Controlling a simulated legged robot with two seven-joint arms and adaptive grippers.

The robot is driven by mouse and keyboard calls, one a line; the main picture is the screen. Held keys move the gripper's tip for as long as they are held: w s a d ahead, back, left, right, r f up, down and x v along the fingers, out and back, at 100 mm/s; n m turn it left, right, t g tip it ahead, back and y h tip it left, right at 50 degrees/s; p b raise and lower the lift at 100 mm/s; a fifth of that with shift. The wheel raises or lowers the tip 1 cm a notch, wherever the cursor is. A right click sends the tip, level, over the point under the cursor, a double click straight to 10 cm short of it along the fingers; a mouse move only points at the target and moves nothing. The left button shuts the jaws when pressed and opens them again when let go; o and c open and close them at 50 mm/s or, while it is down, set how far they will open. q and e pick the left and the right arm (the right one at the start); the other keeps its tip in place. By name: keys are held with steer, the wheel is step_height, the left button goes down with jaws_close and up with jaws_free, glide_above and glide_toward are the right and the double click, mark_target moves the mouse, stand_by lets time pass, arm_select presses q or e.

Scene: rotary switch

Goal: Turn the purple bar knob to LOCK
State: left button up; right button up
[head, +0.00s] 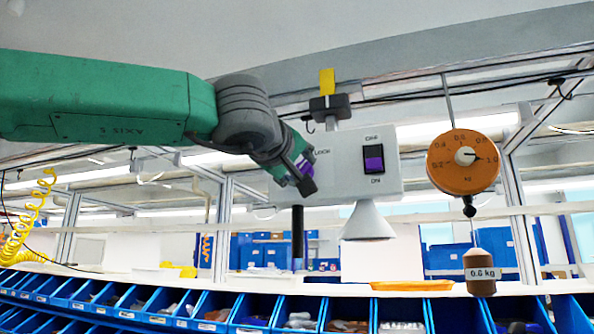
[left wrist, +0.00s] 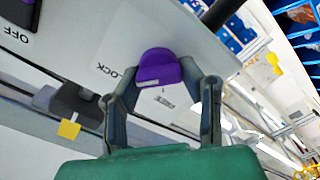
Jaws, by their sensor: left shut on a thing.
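The purple bar knob (left wrist: 158,68) sits on the face of a pale grey box (head: 345,184). In the left wrist view it lies between the two fingers of my left gripper (left wrist: 161,90), which is shut on it. The word LOCK is printed beside the knob, and a second small label is partly hidden near a finger. I cannot tell which label the knob points to. In the head view my left gripper (head: 305,176) covers most of the knob, with only some purple showing. My right gripper is in neither view.
A purple rocker switch (head: 374,158) is on the same box, to the right. An orange dial (head: 463,161) with a hanging 0.6 kg weight (head: 480,272) hangs further right. Blue bins (head: 250,312) line the bottom.

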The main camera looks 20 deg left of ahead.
arm_select(q)
steer(key=shift+w+d+f+m, duration=0.15)
steer(key=shift+d+f+m, duration=0.05)
steer(key=shift+f+m, duration=0.35)
steer(key=o, duration=1.2)
steer(key=shift+c, duration=0.2)
steer(key=shift+r, duration=0.1)
steer(key=shift+r, duration=0.1)
steer(key=shift+s, duration=0.3)
steer(key=s, duration=1.1)
steer(key=shift+s+a, duration=0.2)
steer(key=shift+a, duration=0.1)
steer(key=shift+d, duration=0.1)
